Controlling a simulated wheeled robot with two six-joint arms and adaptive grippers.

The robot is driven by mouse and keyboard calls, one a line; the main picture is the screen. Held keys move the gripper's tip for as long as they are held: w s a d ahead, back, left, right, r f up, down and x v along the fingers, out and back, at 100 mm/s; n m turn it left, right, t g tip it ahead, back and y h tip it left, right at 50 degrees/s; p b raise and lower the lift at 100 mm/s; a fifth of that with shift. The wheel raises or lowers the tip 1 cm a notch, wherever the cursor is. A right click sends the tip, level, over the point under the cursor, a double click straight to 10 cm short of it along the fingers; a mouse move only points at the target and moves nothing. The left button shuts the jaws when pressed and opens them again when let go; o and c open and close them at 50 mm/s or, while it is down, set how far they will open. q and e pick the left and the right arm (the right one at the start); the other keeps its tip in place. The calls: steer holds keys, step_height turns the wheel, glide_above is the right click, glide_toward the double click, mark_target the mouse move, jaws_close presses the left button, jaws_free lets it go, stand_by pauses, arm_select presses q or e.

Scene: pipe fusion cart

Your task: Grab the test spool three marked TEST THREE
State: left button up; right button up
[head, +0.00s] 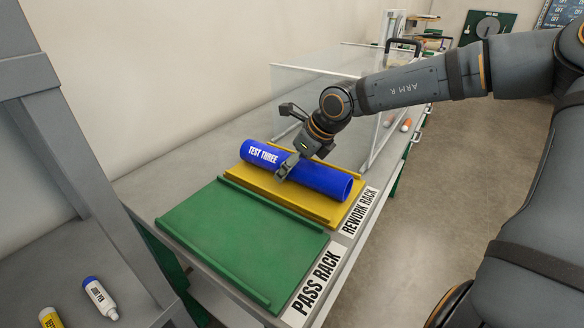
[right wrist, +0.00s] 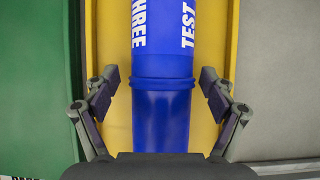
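The blue test spool (head: 318,178) marked TEST THREE lies on its side on the yellow rework rack (head: 318,206). My right gripper (head: 288,165) is at the spool, about mid-length, reaching in from above and the right. In the right wrist view, the spool (right wrist: 162,110) runs between the fingers of my right gripper (right wrist: 160,90). The fingers are open, one on each side, with yellow rack showing between each finger and the spool. The spool's lower end is hidden behind the gripper body there. My left gripper is not in view.
The empty green pass rack (head: 240,240) lies beside the yellow rack, nearer the viewer. A clear-walled enclosure (head: 320,90) stands behind the spool. A grey frame (head: 75,150) is at the left, with two marker-like bottles (head: 100,298) below. Open floor (head: 420,190) lies right.

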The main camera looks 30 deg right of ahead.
steer(key=shift+w+f, duration=0.15)
steer(key=shift+w, duration=0.05)
steer(key=c, duration=1.4)
steer(key=shift+r, duration=0.35)
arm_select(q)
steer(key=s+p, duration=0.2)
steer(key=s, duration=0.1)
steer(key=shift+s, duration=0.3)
arm_select(e)
step_height(320, 180, up, 10)
steer(key=shift+f, duration=0.25)
